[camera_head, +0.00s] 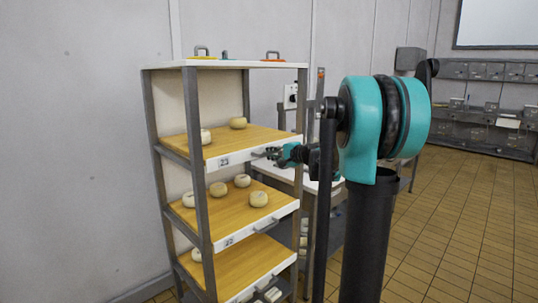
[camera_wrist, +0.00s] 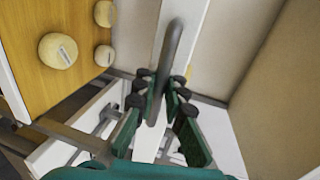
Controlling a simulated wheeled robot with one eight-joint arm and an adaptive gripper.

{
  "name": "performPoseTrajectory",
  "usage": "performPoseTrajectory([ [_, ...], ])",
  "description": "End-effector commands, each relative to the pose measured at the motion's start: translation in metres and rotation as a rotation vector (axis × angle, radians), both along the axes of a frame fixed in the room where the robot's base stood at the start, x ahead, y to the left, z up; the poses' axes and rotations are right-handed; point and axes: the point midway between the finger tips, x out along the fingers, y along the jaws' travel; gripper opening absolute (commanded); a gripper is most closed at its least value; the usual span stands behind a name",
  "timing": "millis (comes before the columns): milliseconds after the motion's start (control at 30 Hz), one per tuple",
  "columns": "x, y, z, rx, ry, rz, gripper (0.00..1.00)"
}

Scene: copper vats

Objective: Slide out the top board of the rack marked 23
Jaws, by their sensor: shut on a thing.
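The rack (camera_head: 194,150) stands left of centre in the head view, with grey posts and several levels. Its top wooden board (camera_head: 220,141) has a white front edge with a label reading 23 (camera_head: 223,162), and bears two pale round cheeses (camera_head: 238,123). The board looks about flush with the rack's front. My gripper (camera_head: 272,153) is at the right part of this front edge. In the wrist view its fingers (camera_wrist: 160,88) are shut around a grey bar handle (camera_wrist: 174,45) on a white front strip (camera_wrist: 197,22).
A lower board (camera_head: 235,216) with several cheeses and another board (camera_head: 237,268) lie beneath. Orange-based items (camera_head: 273,56) stand on the rack's top. A white table (camera_head: 285,172) stands close behind my gripper. Tiled floor (camera_head: 455,220) is open at right.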

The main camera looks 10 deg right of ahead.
Motion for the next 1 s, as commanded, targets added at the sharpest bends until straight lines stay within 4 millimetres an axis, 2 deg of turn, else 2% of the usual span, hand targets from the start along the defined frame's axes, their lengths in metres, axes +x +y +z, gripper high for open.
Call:
performPoseTrajectory([
  [267, -0.033, -0.025, 0.000, 0.000, 0.001, -0.003, 0.00],
  [700, -0.123, -0.091, -0.001, -0.001, 0.001, -0.006, 0.00],
  [1000, -0.165, -0.121, -0.001, -0.002, 0.001, -0.003, 0.00],
])
